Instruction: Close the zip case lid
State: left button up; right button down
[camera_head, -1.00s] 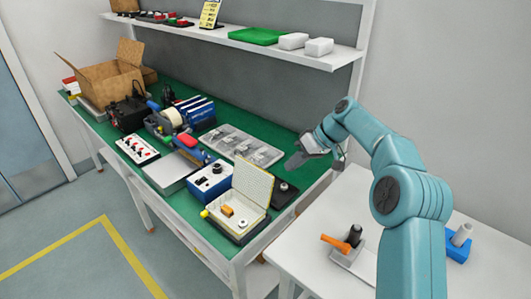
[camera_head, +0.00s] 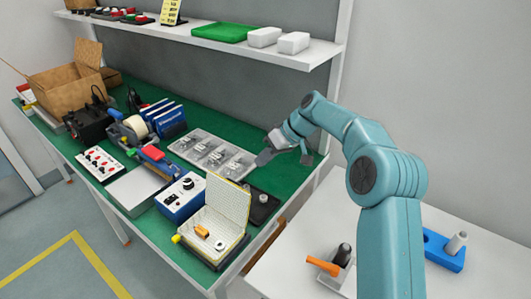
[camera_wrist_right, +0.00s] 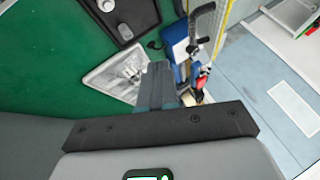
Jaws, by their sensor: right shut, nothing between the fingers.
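The zip case (camera_head: 210,238) stands open near the front right of the green bench. Its cream lid (camera_head: 229,203) is raised at the back, and an orange piece and a small round piece lie inside. My right gripper (camera_head: 266,156) is shut and empty. It is above the bench, behind and to the right of the lid, apart from it. In the right wrist view the closed fingers (camera_wrist_right: 157,85) point over the bench, and a yellowish patterned panel, likely the lid, is at the upper edge. My left gripper is not in view.
A blue box with a knob (camera_head: 181,197) stands left of the case. A black device (camera_head: 262,207) lies right of the lid. A clear parts tray (camera_head: 212,154) is behind. A white side table (camera_head: 300,230) holds an orange-handled tool. The shelf (camera_head: 215,38) hangs above.

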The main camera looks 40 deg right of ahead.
aim_at(231, 196)
jog(key=w+a+f, duration=0.2)
jog(key=a+f, duration=0.2)
jog(key=a, duration=0.2)
jog(key=shift+a, duration=0.35)
jog(key=shift+w, duration=0.1)
